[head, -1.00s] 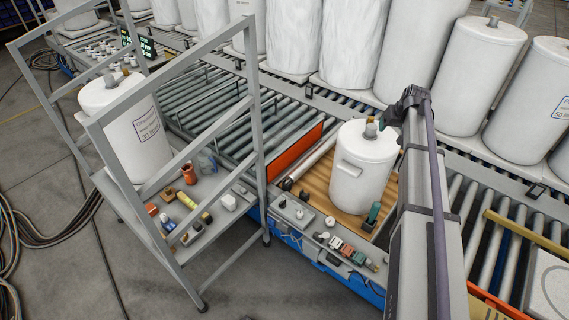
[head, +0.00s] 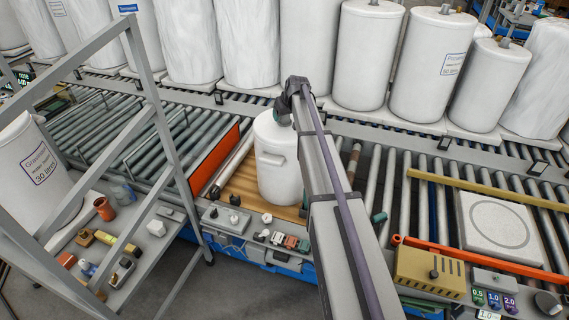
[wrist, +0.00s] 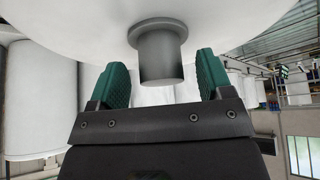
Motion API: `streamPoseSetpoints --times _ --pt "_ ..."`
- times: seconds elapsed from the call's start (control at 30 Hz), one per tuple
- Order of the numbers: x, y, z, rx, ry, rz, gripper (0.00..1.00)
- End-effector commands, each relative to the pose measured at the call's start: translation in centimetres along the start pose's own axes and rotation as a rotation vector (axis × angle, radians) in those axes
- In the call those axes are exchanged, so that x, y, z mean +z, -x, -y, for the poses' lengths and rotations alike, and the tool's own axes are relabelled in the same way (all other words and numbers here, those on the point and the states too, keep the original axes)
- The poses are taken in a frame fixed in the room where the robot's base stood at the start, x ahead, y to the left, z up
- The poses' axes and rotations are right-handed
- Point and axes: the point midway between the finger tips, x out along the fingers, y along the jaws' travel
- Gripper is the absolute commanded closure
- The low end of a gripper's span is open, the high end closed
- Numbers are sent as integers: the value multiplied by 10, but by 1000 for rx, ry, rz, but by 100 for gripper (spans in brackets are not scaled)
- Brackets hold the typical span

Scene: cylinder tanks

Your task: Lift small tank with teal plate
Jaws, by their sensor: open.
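A small white tank (head: 277,165) with a side handle stands upright on a brown wooden board (head: 238,187) in the head view. I see no teal plate on its visible side. My arm hides part of its right side and top. My gripper (wrist: 158,80) is open in the wrist view, its two green fingers on either side of a grey neck (wrist: 160,55) on a white tank. There is a gap between the neck and each finger. In the head view my gripper is at the top of the small tank, and the neck is hidden there.
Large white tanks (head: 368,55) line the conveyor behind. A grey metal frame (head: 165,140) stands at left. An orange barrier (head: 214,158) is left of the board. A control panel with 0.5, 1.0 and 2.0 tags (head: 494,299) is at front right, before a round-plated scale (head: 498,222).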

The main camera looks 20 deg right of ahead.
Motion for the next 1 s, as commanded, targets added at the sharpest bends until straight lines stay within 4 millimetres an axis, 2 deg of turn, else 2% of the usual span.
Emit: streamPoseSetpoints --times 0.03,0.07,0.3,1.0 --pt "4 -18 0 0 1 0 27" --pt "3 -21 0 0 1 0 27" --pt "0 -18 0 0 0 0 28" --pt "1 -17 0 0 0 0 95"
